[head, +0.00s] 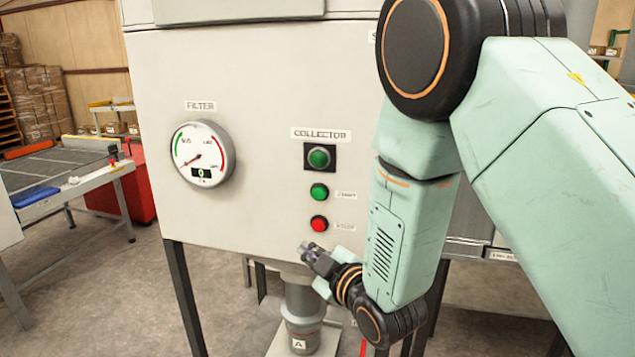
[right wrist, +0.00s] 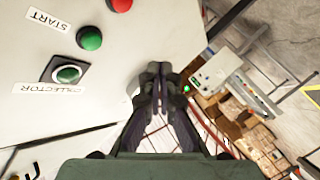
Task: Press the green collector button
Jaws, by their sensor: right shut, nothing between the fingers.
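The pale cabinet (head: 260,90) carries a COLLECTOR label above a green button or lamp (head: 319,158) on a black square plate. Below it sit a smaller green button (head: 319,191) and a red button (head: 319,223). In the right wrist view the label reads START beside the smaller green button (right wrist: 89,38); the COLLECTOR one (right wrist: 68,74) is further left and the red one (right wrist: 120,5) is at the top edge. My right gripper (head: 306,250) is shut and empty, below the red button and apart from the buttons. Its closed fingers show in the wrist view (right wrist: 160,78). My left gripper is out of view.
A round FILTER gauge (head: 204,153) is left of the buttons, its display reading 0. A grey pipe (head: 301,305) marked A stands under the cabinet. A worktable (head: 75,180) and a red bin (head: 130,190) stand at the left, with stacked boxes behind.

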